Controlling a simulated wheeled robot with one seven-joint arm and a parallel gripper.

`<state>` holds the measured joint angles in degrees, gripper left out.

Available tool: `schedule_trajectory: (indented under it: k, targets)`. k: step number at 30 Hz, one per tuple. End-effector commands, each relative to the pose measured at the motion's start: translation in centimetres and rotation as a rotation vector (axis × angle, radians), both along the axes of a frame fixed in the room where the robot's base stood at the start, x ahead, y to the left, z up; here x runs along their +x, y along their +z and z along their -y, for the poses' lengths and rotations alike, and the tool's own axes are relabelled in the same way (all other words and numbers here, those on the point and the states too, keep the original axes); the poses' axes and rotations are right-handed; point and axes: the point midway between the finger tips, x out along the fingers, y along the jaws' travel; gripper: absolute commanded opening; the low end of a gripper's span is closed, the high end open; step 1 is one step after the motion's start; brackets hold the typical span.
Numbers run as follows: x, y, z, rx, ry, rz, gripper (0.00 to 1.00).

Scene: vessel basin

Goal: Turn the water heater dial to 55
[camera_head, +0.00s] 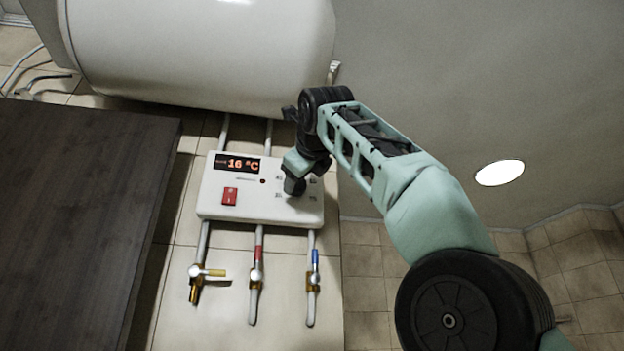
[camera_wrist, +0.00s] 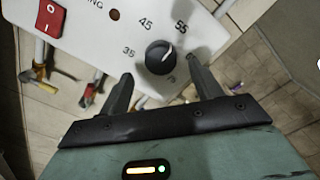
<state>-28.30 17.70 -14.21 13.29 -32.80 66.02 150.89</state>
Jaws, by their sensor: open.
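The white water heater control box (camera_head: 215,205) is on the tiled wall. Its display (camera_head: 238,164) reads 16 °C. My gripper (camera_head: 294,188) is at the right part of the box and hides the dial in the head view. In the wrist view the dial (camera_wrist: 158,60) is a round black knob with a white pointer line slanting up and right, roughly towards the 55 mark (camera_wrist: 181,28). The marks 35 and 45 show to its left and upper left. My open gripper (camera_wrist: 159,68) has a finger on either side of the dial; I cannot tell whether they touch it.
A red switch (camera_head: 230,196) is on the box's left part. The white tank (camera_head: 200,50) hangs above. Pipes with valves (camera_head: 256,277) run below the box. A dark wooden panel (camera_head: 75,215) fills the left side.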

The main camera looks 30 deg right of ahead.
Motion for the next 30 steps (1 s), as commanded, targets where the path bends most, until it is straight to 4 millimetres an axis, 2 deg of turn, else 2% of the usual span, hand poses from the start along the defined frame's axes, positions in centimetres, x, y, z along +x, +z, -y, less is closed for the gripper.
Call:
schedule_trajectory:
  k: [6, 15, 21, 30]
  targets:
    - [-5.1, -0.3, -1.6, 0.002, 0.007, 0.003, 0.65]
    - [-11.0, -0.1, -3.1, 0.002, 0.006, 0.001, 0.65]
    - [-13.2, -0.1, -3.7, 0.0, 0.004, -0.002, 0.65]
    - [-13.9, -0.1, -3.8, 0.001, 0.001, -0.003, 0.65]
